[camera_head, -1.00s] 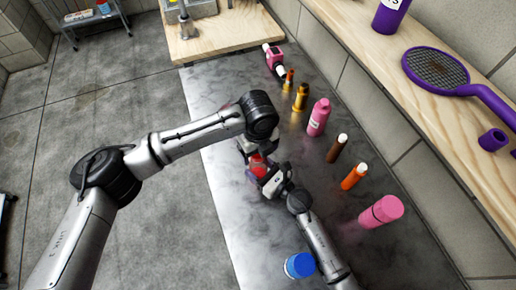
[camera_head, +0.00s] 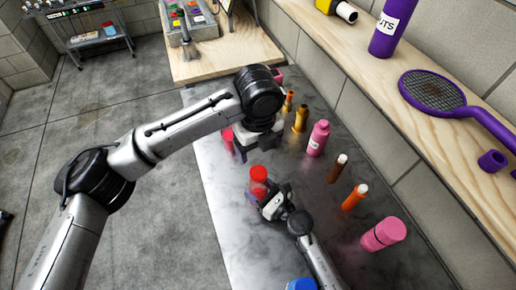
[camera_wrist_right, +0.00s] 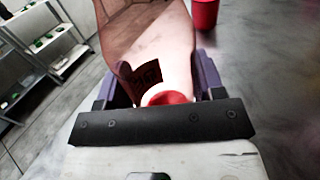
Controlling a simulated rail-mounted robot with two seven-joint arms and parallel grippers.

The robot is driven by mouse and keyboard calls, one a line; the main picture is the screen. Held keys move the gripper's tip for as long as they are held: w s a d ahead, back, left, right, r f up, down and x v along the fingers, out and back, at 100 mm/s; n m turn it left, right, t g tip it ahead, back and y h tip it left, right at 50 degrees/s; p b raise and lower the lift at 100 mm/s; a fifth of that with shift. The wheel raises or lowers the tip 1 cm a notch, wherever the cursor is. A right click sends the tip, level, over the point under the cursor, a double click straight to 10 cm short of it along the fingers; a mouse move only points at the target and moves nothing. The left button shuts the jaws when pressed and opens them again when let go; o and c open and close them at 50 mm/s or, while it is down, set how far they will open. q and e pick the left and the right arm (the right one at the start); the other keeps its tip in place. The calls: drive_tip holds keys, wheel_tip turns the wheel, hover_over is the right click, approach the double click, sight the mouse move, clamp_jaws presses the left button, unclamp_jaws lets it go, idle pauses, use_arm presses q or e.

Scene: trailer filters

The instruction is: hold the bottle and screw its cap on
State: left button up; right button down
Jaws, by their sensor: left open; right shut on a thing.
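A red-topped bottle (camera_head: 258,188) stands on the grey counter, with a round red top (camera_head: 258,173); I cannot tell how firmly that top is seated. My right gripper (camera_head: 264,201) is shut on this bottle. In the right wrist view the bottle (camera_wrist_right: 165,45) looks pale pink with a dark label, between purple fingers, with red low between them. My left gripper (camera_head: 248,150) is open, above and beyond the bottle, apart from it. A red cylinder (camera_head: 227,139) shows beside the left gripper, partly hidden; a red cylinder also stands on the counter in the right wrist view (camera_wrist_right: 205,12).
A row along the wall side holds a pink bottle (camera_head: 318,138), a brown tube (camera_head: 338,168), an orange tube (camera_head: 354,198) and a pink container (camera_head: 383,234). A blue cap (camera_head: 301,284) is at the near edge. A wooden shelf (camera_head: 440,115) bounds the right.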

drive_tip(key=shift+c, duration=0.8)
unclamp_jaws()
drive_tip(key=shift+s+d, duration=0.1)
drive_tip(key=v, duration=1.3)
drive_tip(key=shift+s+d, duration=0.2)
drive_tip(key=shift+d, duration=0.05)
